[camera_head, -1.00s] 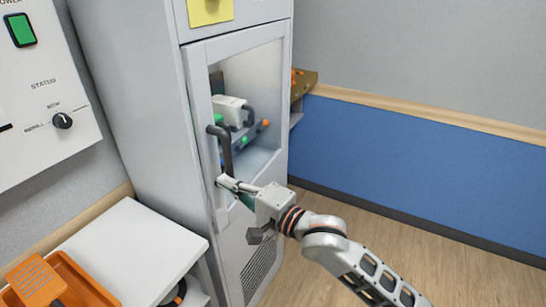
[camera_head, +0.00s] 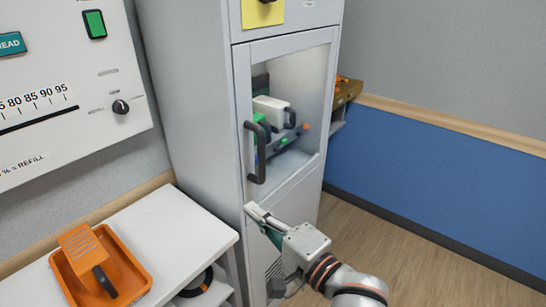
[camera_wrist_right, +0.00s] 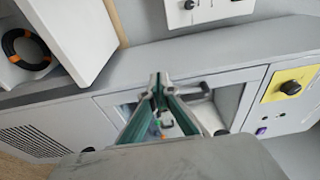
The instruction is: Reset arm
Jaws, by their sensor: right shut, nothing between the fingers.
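My right gripper (camera_head: 256,214) is shut and empty in the head view, just below the dark door handle (camera_head: 255,153) and apart from it. In the right wrist view its fingers (camera_wrist_right: 158,82) meet at the tips in front of the grey cabinet. The cabinet (camera_head: 190,90) is tall and grey, with a glazed door (camera_head: 240,90) that looks closed. Behind the glass are a white device (camera_head: 271,108) with a dark handle and some green and orange parts. My left gripper is in neither view.
A panel with a green switch (camera_head: 95,24) hangs above. Open floor (camera_head: 440,270) lies to the right.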

